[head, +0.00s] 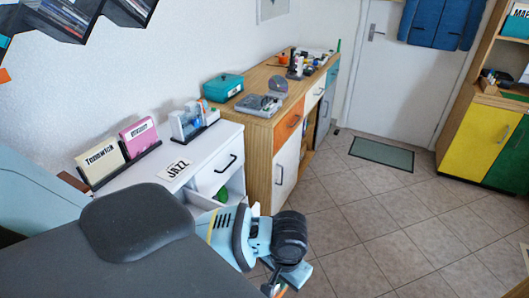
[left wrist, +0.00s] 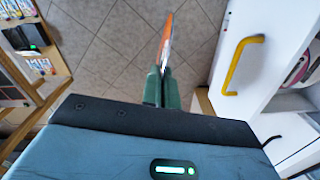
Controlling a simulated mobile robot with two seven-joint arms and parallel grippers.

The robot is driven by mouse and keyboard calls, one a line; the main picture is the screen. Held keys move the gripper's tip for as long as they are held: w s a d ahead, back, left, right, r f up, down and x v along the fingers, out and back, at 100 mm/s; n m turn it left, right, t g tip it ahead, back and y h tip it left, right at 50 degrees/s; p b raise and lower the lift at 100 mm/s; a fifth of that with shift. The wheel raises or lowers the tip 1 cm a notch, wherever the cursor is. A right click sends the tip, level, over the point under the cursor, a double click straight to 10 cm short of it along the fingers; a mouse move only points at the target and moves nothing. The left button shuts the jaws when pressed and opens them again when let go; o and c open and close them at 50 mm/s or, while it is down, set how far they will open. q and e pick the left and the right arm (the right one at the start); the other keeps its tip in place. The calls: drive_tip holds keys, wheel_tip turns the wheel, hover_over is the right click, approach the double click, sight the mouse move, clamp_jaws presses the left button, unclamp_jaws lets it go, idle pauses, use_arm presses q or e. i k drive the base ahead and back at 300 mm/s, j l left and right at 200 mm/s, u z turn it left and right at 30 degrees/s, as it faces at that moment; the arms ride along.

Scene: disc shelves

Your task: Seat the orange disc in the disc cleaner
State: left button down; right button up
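In the left wrist view the orange disc (left wrist: 166,42) shows almost edge-on, upright between the green fingertips of my left gripper (left wrist: 161,80). The fingers are shut on its near edge. In the head view my left gripper (head: 284,284) is low at the bottom edge, in front of the white cabinet, mostly hidden by my own wrist. A grey device (head: 258,104) with a raised part stands on the wooden cabinet; I cannot tell whether it is the disc cleaner. My right gripper is not in view.
A white cabinet (head: 213,148) carries record stands and a JAZZ sign. The wooden cabinet (head: 262,78) behind it holds a teal box (head: 223,87) and small items. In the left wrist view a yellow handle (left wrist: 237,64) juts out at the right. The tiled floor (head: 390,215) is clear.

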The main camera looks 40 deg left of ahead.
sight(193, 133)
drive_tip(key=i+u, duration=0.25)
drive_tip(key=i, duration=0.3)
drive_tip(key=i+l+u, duration=0.1)
drive_tip(key=i+u, duration=0.15)
drive_tip(key=i, duration=0.3)
drive_tip(key=i+l+u, duration=0.1)
drive_tip(key=i+u, duration=0.3)
drive_tip(key=i+l+u, duration=0.15)
drive_tip(key=i+u, duration=0.3)
drive_tip(key=i+l+u, duration=0.15)
drive_tip(key=u, duration=0.25)
drive_tip(key=i+l+u, duration=0.25)
drive_tip(key=u, duration=0.15)
drive_tip(key=i+l+u, duration=0.15)
drive_tip(key=l+u, duration=0.25)
drive_tip(key=i+l+u, duration=0.15)
drive_tip(key=u, duration=0.25)
drive_tip(key=i+l+u, duration=0.2)
drive_tip(key=l, duration=0.15)
drive_tip(key=l+u, duration=0.2)
drive_tip(key=k+l, duration=0.05)
drive_tip(key=l, duration=0.05)
